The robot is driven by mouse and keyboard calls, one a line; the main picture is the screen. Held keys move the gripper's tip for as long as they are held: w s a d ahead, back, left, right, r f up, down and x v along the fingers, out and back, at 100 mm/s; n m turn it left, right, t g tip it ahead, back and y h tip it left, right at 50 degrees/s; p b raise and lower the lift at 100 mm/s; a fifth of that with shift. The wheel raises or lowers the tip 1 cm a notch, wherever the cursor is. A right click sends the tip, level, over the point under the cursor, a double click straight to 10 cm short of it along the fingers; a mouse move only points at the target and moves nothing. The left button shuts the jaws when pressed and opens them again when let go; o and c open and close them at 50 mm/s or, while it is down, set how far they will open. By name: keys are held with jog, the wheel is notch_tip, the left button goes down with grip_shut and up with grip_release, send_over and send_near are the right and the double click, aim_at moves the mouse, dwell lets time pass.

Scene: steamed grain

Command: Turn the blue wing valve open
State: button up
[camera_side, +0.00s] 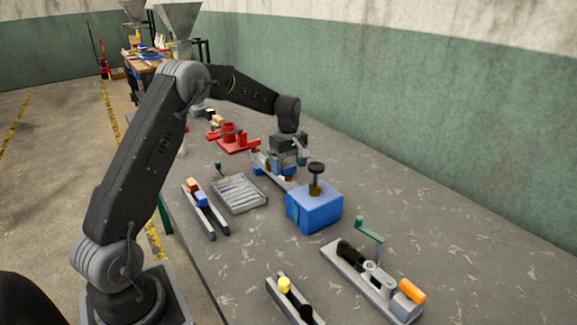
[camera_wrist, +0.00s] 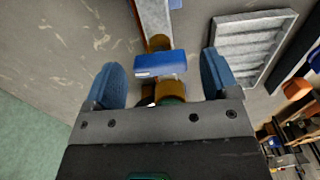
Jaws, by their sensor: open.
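In the wrist view, the blue wing handle (camera_wrist: 158,65) lies crosswise between my fingers, with a gap on either side. Brass-coloured valve parts (camera_wrist: 170,91) show behind it, and a grey bar (camera_wrist: 154,14) runs away from it. My gripper (camera_wrist: 161,60) is open, with its two blue-padded fingers on either side of the handle, touching nothing that I can see. In the side view, my gripper (camera_side: 284,167) points down over the valve's grey base and hides most of the valve. I cannot tell the handle's exact height against the fingertips.
A blue box with a black knob (camera_side: 314,207) stands close in front of my gripper. A grey slatted tray (camera_side: 238,194) lies to the left. A red fixture (camera_side: 233,141) stands behind. A crank fixture (camera_side: 372,282) is at the front right. Bare tabletop (camera_side: 440,235) lies to the right.

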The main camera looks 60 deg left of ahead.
jog(key=shift+f, duration=0.3)
jog(key=c, duration=0.9)
